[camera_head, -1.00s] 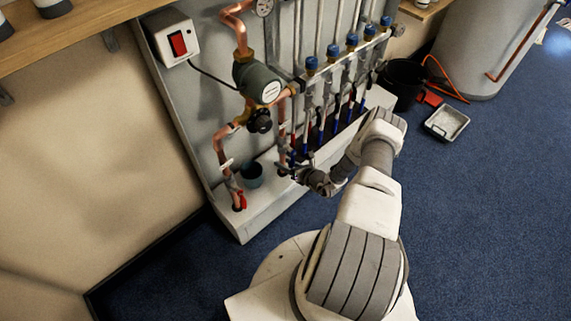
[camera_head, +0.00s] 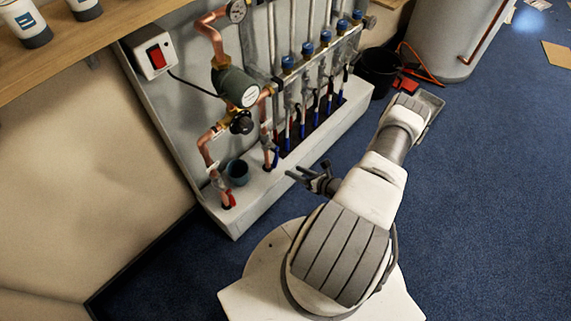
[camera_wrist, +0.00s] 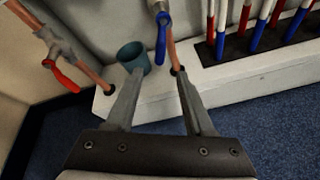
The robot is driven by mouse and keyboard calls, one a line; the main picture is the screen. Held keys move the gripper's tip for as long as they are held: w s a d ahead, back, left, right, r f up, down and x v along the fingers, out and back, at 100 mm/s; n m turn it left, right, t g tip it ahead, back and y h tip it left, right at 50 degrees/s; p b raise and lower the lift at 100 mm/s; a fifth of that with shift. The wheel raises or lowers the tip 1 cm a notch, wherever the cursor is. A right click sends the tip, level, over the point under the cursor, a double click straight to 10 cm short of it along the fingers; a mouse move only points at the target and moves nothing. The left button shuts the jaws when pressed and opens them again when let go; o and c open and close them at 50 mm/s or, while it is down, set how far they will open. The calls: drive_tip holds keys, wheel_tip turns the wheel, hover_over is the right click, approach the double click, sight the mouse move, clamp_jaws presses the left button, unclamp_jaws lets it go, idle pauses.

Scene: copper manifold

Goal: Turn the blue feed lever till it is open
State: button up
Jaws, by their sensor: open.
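The blue feed lever (camera_head: 276,157) hangs from a valve on a copper pipe low on the manifold board. In the wrist view the blue lever (camera_wrist: 161,43) points down, close beside the pipe and roughly in line with it. My gripper (camera_head: 306,170) is open and empty, to the right of the lever and apart from it in the head view. In the wrist view my gripper (camera_wrist: 161,80) has its two fingers spread, with the lever beyond the fingertips. The valve body shows only partly at the top of that view.
A red lever (camera_head: 231,198) is on the left copper pipe, with a teal cup (camera_head: 237,172) between the two pipes. Several red and blue pipes (camera_wrist: 262,28) stand to the right.

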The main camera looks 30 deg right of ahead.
drive_tip(key=v, duration=0.2)
drive_tip(key=shift+s+d+r, duration=0.1)
drive_tip(key=shift+s, duration=0.15)
